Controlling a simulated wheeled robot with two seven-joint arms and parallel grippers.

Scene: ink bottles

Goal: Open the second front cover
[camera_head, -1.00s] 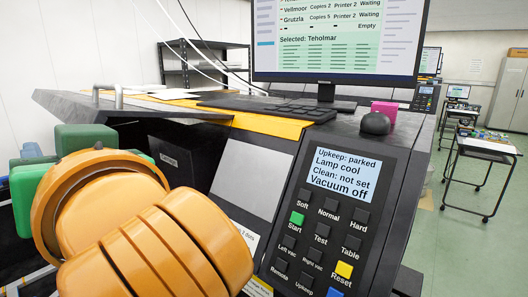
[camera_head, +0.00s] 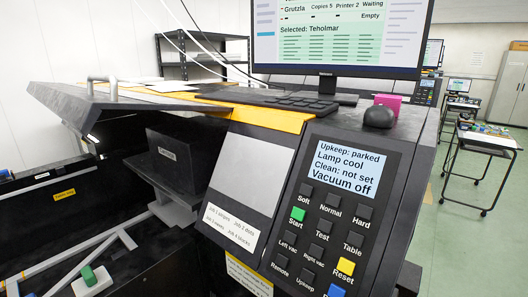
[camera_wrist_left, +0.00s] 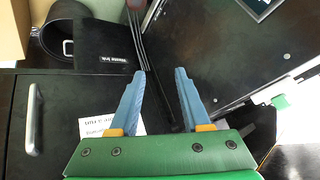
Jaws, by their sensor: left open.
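In the head view a dark cover (camera_head: 62,100) with a pale bar handle (camera_head: 102,88) stands out level at the top left of the printer, with an open dark bay below it. I cannot tell which numbered cover it is. In the left wrist view my left gripper (camera_wrist_left: 158,72) is open and empty, its two blue fingers apart over dark surfaces. A dark panel (camera_wrist_left: 60,105) with a silver bar handle (camera_wrist_left: 33,120) lies to the left of the fingers, apart from them. Neither gripper shows in the head view.
The control panel (camera_head: 335,215) reads "Upkeep: parked" and "Vacuum off". A monitor (camera_head: 335,35), keyboard (camera_head: 285,100) and mouse (camera_head: 379,116) sit on top.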

